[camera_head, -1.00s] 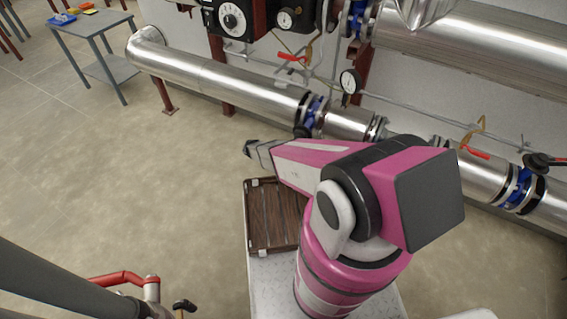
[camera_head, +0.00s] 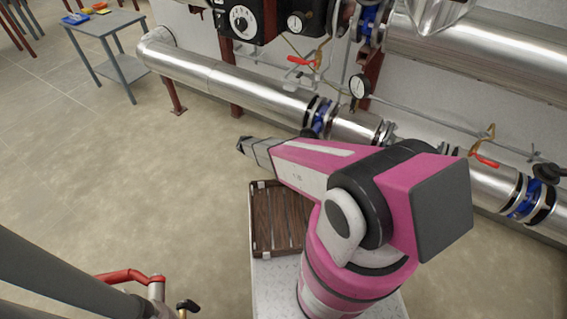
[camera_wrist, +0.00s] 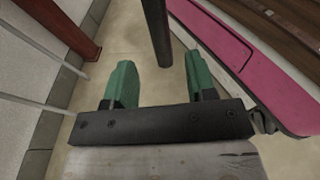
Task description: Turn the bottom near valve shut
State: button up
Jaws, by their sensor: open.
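I cannot tell which is the bottom near valve. My gripper (camera_head: 245,147) is left of the first valve in the picture, apparently apart from it. In the wrist view my gripper (camera_wrist: 160,78) is open, its green fingers spread and nothing held. A dark upright bar (camera_wrist: 157,30) shows beyond the gap between them; I cannot tell what it belongs to.
The silver pipe (camera_head: 225,80) runs along the wall, with red-handled small valves (camera_head: 299,60) and gauges (camera_head: 358,86) above. A wooden-slatted tray (camera_head: 277,220) lies by my arm's base. Floor (camera_head: 110,185) at left is clear.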

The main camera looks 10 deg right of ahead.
jog(key=shift+a, duration=0.1)
jog(key=shift+r, duration=0.15)
grip_shut()
notch_tip(320, 180, up, 6)
jog(key=w+a+n+t+y, duration=0.15)
jog(key=n+t+y, duration=0.35)
jog(key=n+y, duration=0.9)
jog(key=s+d+f+n+h, duration=0.3)
jog(key=d+f, duration=0.2)
jog(key=f, duration=0.5)
jog(key=shift+d+f+n, duration=0.15)
jog(key=shift+d+n, duration=0.15)
jog(key=shift+n, duration=0.1)
